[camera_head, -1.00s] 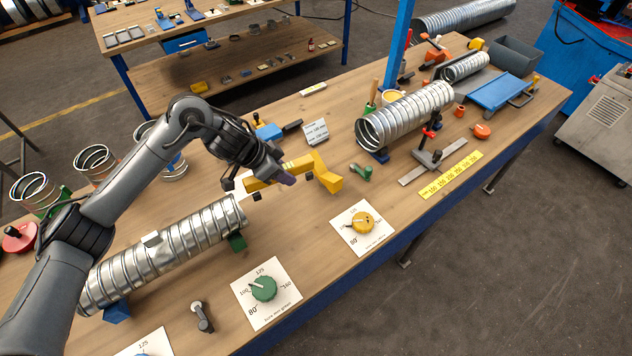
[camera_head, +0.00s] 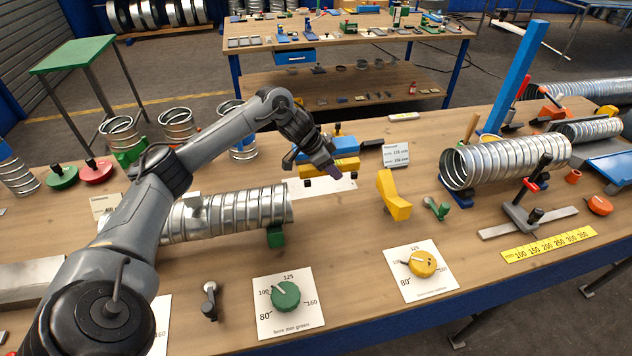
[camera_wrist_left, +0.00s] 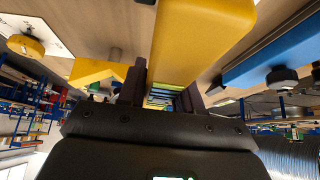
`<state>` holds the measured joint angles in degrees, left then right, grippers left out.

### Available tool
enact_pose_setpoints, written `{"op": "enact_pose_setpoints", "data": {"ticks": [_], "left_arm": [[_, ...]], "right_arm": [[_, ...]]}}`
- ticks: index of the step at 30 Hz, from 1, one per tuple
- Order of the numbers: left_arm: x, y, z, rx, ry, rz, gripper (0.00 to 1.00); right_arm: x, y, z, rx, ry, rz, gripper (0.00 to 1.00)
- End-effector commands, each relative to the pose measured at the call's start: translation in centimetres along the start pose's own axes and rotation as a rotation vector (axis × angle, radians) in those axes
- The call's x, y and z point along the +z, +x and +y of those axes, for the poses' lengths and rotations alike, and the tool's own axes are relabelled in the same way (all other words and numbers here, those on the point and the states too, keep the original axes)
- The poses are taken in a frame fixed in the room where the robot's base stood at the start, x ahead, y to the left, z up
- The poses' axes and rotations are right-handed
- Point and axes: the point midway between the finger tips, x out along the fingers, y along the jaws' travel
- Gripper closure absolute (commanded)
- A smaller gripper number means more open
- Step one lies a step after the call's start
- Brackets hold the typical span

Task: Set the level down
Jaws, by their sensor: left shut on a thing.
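The level is a yellow bar (camera_head: 338,167) with dark parts below it. My left gripper (camera_head: 322,170) is shut on it and holds it over the back middle of the bench. In the left wrist view the yellow bar (camera_wrist_left: 203,35) runs out from between the dark fingers. A white flat patch (camera_head: 328,187) lies on the bench just below the level in the head view. I cannot tell whether the level touches the bench. My right gripper is not in view.
A yellow angled block (camera_head: 393,197) stands right of the level, beside a small green clamp (camera_head: 437,208). A blue tool (camera_head: 345,146) lies just behind. A spiral duct (camera_head: 240,212) is in front to the left. Dial cards (camera_head: 308,322) line the front edge.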

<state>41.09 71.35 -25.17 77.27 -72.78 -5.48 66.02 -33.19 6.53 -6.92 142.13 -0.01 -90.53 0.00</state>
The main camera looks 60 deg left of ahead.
Motion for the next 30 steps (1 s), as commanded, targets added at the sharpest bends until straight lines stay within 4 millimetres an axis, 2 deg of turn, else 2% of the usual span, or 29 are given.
{"op": "enact_pose_setpoints", "data": {"ticks": [1, 6, 12, 20, 30], "left_arm": [[1.1, 0.3, -1.0, -0.003, -0.005, -0.002, 1.0], [3.6, 1.0, -3.8, -0.002, -0.005, -0.001, 1.0], [5.6, 1.5, -6.0, -0.001, -0.003, 0.001, 1.0], [6.4, 2.0, -6.7, 0.0, 0.001, 0.0, 1.0], [8.3, 5.0, -6.6, 0.0, 0.001, 0.0, 1.0]], "right_arm": [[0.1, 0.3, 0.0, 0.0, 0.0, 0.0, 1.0], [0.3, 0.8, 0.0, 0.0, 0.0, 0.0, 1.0], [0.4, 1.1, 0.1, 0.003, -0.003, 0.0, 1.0], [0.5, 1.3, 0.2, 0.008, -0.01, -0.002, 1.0], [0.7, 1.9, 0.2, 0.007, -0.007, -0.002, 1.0]]}}
